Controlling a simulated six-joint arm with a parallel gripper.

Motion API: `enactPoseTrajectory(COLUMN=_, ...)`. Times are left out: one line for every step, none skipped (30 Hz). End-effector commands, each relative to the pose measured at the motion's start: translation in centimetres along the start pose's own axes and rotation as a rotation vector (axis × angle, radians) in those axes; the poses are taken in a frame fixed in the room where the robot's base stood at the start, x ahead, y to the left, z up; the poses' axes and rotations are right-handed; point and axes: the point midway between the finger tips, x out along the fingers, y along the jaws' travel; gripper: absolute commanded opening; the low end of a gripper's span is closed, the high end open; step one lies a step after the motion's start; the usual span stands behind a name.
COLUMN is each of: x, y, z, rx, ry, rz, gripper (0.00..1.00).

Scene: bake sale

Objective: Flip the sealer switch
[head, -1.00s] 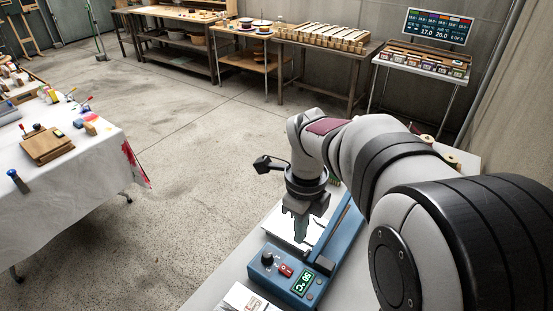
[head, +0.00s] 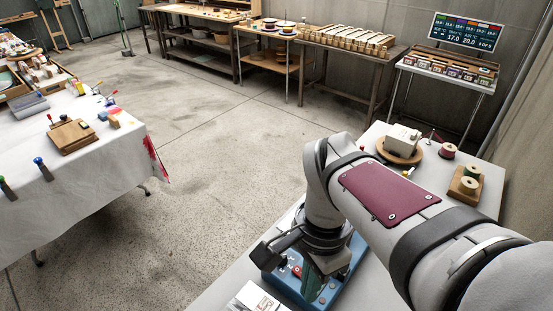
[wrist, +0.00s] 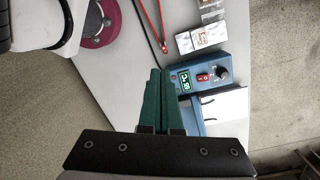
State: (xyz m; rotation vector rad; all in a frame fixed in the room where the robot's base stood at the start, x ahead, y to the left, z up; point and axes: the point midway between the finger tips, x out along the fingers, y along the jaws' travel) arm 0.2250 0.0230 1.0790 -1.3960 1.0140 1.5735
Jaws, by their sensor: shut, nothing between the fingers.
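The blue sealer (head: 275,283) stands on the white table, partly hidden by my arm in the head view. In the wrist view the sealer (wrist: 213,66) shows its black knob (wrist: 222,73), red switch (wrist: 204,78) and lit green display (wrist: 184,80). The red switch also shows in the head view (head: 297,271), beside my fingers. My gripper (wrist: 157,72) has its green fingers together with nothing between them. In the wrist view the fingertips are just left of the display end of the sealer. I cannot tell whether they touch it.
Printed cards (head: 252,298) lie on the table near the sealer; they also show in the wrist view (wrist: 208,30). A red two-legged tool (wrist: 154,22) and a dark cable lie near the fingertips.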

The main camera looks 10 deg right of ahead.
Motion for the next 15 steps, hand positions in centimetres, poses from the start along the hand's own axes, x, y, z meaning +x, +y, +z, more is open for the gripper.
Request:
enactPoseTrajectory(x=-0.2, y=-3.0, z=-1.2, rx=0.195, ry=0.027, rz=0.032, gripper=0.00)
enactPoseTrajectory(x=-0.2, y=-4.9, z=-2.0, rx=0.334, ry=0.050, rz=0.044, gripper=0.00)
enactPoseTrajectory(x=-0.1, y=-7.1, z=-2.9, rx=0.511, ry=0.083, rz=0.054, gripper=0.00)
enactPoseTrajectory(x=0.2, y=-8.7, z=-3.5, rx=0.631, ry=0.107, rz=0.057, gripper=0.00)
enactPoseTrajectory(x=0.5, y=-10.1, z=-4.0, rx=0.741, ry=0.131, rz=0.056, gripper=0.00)
enactPoseTrajectory(x=0.9, y=-11.7, z=-4.6, rx=0.870, ry=0.158, rz=0.053, gripper=0.00)
enactPoseTrajectory(x=1.2, y=-12.7, z=-4.9, rx=0.951, ry=0.175, rz=0.048, gripper=0.00)
enactPoseTrajectory(x=1.5, y=-13.5, z=-5.2, rx=1.017, ry=0.190, rz=0.042, gripper=0.00)
enactPoseTrajectory(x=1.8, y=-14.3, z=-5.4, rx=1.086, ry=0.204, rz=0.036, gripper=0.00)
enactPoseTrajectory(x=2.0, y=-14.7, z=-5.6, rx=1.122, ry=0.213, rz=0.032, gripper=0.00)
enactPoseTrajectory(x=2.2, y=-14.9, z=-5.7, rx=1.148, ry=0.218, rz=0.029, gripper=0.00)
enactPoseTrajectory(x=2.5, y=-15.1, z=-5.8, rx=1.168, ry=0.222, rz=0.027, gripper=0.00)
enactPoseTrajectory(x=2.7, y=-15.1, z=-5.9, rx=1.174, ry=0.223, rz=0.026, gripper=0.00)
enactPoseTrajectory(x=3.1, y=-15.1, z=-6.0, rx=1.175, ry=0.224, rz=0.026, gripper=0.00)
enactPoseTrajectory(x=3.6, y=-14.9, z=-6.0, rx=1.174, ry=0.223, rz=0.027, gripper=0.00)
